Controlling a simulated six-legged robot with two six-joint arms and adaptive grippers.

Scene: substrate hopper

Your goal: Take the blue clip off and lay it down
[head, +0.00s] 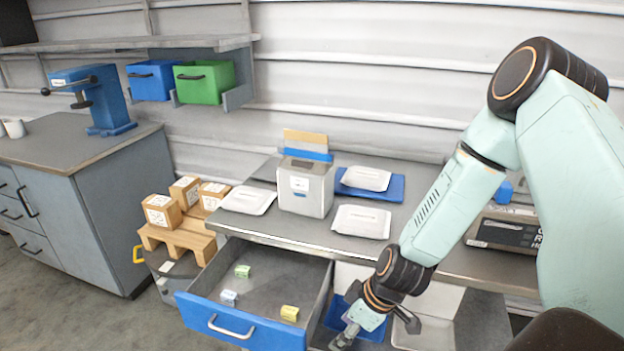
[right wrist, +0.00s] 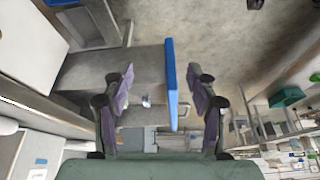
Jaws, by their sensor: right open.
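A tan flap (head: 305,138) stands up above the clip. My right gripper (head: 377,334) is low in front of the table, right of the open drawer and well apart from the clip. It is open and empty, and its spread fingers also show in the right wrist view (right wrist: 170,82). The clip cannot be made out in the right wrist view. My left gripper is not in view.
The open drawer (head: 240,331) has a blue front and holds several small blocks. White packets (head: 361,221) flank the bag; another lies on a blue tray (head: 396,190). A case (head: 506,232) stands right. Cartons (head: 162,212) sit on a small pallet left.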

